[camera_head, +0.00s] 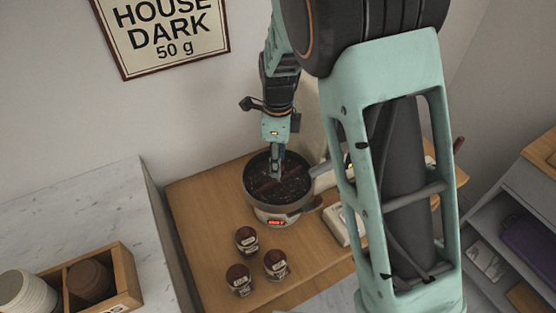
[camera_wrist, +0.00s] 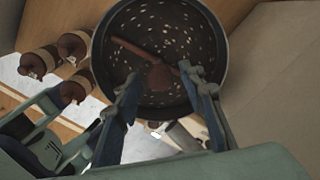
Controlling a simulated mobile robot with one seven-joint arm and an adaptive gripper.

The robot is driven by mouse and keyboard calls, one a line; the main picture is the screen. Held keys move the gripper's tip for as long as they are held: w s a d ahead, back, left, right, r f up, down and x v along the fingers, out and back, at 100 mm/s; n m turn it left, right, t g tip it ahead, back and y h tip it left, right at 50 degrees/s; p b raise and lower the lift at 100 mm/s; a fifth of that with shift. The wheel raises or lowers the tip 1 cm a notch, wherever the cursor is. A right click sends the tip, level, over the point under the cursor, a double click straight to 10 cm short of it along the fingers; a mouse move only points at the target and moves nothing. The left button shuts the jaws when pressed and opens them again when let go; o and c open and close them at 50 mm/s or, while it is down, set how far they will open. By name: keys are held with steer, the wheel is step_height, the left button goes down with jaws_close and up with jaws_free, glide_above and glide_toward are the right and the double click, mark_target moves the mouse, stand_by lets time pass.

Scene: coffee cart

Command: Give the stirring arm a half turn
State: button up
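A round dark pan (camera_head: 247,192) of dark beans stands on a wooden-topped cart. In the wrist view the pan (camera_wrist: 222,50) shows a brown stirring arm (camera_wrist: 137,49) lying across the beans. A rounded brown knob (camera_wrist: 160,78) is at its middle. My gripper (camera_head: 277,176) points down into the pan in the head view. In the wrist view my gripper (camera_wrist: 153,58) is open, one finger on each side of the knob, with gaps visible. I cannot tell how far the fingertips are above the beans.
Three small dark labelled jars (camera_head: 247,240) stand in front of the pan. A pale scale-like device (camera_head: 343,226) is to its right, partly behind my arm. A marble counter (camera_head: 85,215) with a wooden cup box (camera_head: 125,275) is at left. A sign (camera_head: 165,35) hangs above.

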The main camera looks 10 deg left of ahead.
stand_by(0.3)
step_height(320, 180, up, 12)
stand_by(0.4)
stand_by(0.4)
